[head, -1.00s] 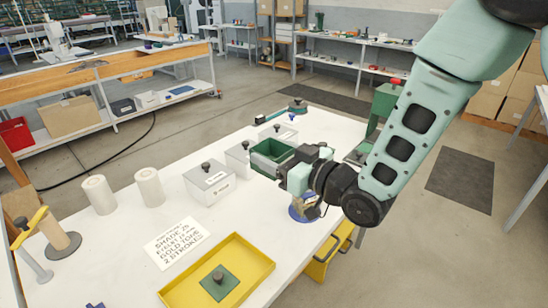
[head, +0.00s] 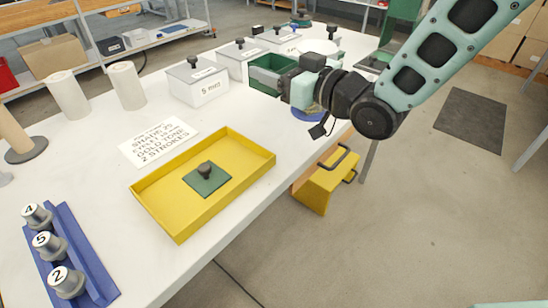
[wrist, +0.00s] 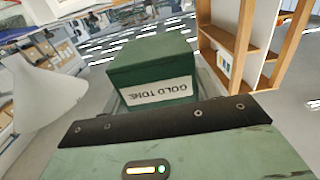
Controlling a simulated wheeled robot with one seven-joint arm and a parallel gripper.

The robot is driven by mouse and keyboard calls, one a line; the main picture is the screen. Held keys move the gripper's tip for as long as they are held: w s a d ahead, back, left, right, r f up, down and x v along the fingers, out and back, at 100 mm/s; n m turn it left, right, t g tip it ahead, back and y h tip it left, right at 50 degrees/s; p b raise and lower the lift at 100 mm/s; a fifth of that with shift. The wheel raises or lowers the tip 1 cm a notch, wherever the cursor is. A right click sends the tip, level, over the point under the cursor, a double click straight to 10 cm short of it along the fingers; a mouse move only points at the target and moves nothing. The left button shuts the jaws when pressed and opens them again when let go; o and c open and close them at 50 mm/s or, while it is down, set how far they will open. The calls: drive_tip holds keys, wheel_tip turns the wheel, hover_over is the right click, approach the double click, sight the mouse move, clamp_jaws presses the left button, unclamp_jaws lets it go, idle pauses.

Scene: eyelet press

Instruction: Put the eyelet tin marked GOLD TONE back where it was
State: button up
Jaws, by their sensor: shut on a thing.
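The eyelet tin marked GOLD TONE (head: 268,82) is a green box without a lid on it, at the front end of a row of pale tins. In the wrist view the tin (wrist: 150,68) fills the middle, its white GOLD TONE label upside down in the picture. My gripper (head: 288,82) is shut on the tin's right side in the head view. The fingertips are hard to make out. A green lid with a dark knob (head: 207,180) lies in a yellow tray (head: 160,215). Whether the tin's bottom touches the table cannot be told.
Pale lidded tins, one marked 5 mm (head: 198,84), stand close left of and behind the green tin. A blue round thing (head: 304,113) lies under my gripper. White rolls (head: 127,85), a printed card (head: 158,140) and a blue rack (head: 82,258) occupy the left side.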

sight(277, 140)
drive_tip(key=shift+f+b, duration=1.6)
drive_tip(key=shift+b, duration=0.05)
wheel_tip(277, 140, down, 10)
drive_tip(key=shift+r+b, duration=0.1)
drive_tip(key=shift+b, duration=0.4)
drive_tip(key=shift+d, duration=0.1)
drive_tip(key=shift+f, duration=0.25)
drive_tip(key=o, duration=1.1)
drive_tip(key=shift+r, duration=0.15)
